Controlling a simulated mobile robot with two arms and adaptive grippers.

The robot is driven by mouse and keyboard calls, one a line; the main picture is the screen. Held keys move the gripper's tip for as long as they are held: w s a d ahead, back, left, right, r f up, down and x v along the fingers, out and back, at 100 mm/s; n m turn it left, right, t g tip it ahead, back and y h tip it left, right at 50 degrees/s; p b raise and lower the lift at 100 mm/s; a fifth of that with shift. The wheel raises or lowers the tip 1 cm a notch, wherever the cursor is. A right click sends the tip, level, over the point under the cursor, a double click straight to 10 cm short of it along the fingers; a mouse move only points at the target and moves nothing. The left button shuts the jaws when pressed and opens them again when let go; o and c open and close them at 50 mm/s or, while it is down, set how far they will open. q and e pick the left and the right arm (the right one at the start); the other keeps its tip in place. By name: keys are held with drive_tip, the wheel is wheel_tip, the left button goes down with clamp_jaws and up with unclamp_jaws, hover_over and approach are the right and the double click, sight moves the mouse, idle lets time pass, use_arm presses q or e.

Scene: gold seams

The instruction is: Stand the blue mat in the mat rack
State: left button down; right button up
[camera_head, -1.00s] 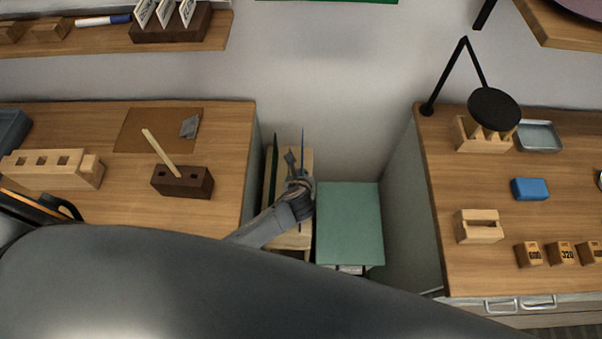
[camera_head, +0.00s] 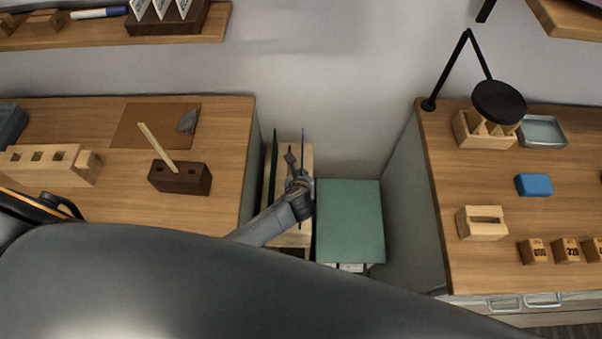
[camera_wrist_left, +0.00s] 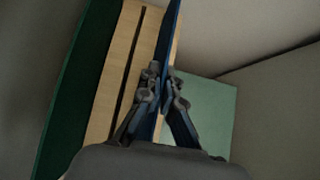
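The blue mat (camera_head: 303,140) stands on edge, seen as a thin blue line at the right side of the wooden mat rack (camera_head: 293,238). In the left wrist view the blue mat (camera_wrist_left: 173,35) runs upright between the fingers of my left gripper (camera_wrist_left: 162,82). The fingers are closed on its two faces. The mat's lower edge is hidden, so I cannot tell how deep it sits. The rack (camera_wrist_left: 140,50) shows a dark slot left of the mat. In the head view my left gripper (camera_head: 293,172) is over the rack. My right gripper is out of view.
A dark green mat (camera_head: 273,168) stands at the rack's left side. A green-topped box (camera_head: 350,220) is close on the right. Wooden benches (camera_head: 228,125) (camera_head: 445,190) with blocks and tools flank this narrow gap, and the wall closes it behind.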

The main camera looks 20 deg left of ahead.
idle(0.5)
use_arm(q)
drive_tip(key=c, duration=1.4)
unclamp_jaws()
drive_tip(key=shift+f, duration=0.1)
drive_tip(key=shift+c, duration=0.2)
drive_tip(key=p+v, duration=0.2)
drive_tip(key=shift+s+r+p, duration=0.1)
drive_tip(key=shift+r+p, duration=0.2)
drive_tip(key=p+v, duration=0.5)
drive_tip(key=shift+s+r, duration=0.1)
drive_tip(key=shift+s, duration=0.05)
drive_tip(key=shift+s+d+r+p, duration=0.2)
drive_tip(key=shift+s+r+p, duration=0.15)
drive_tip(key=shift+s+p, duration=0.1)
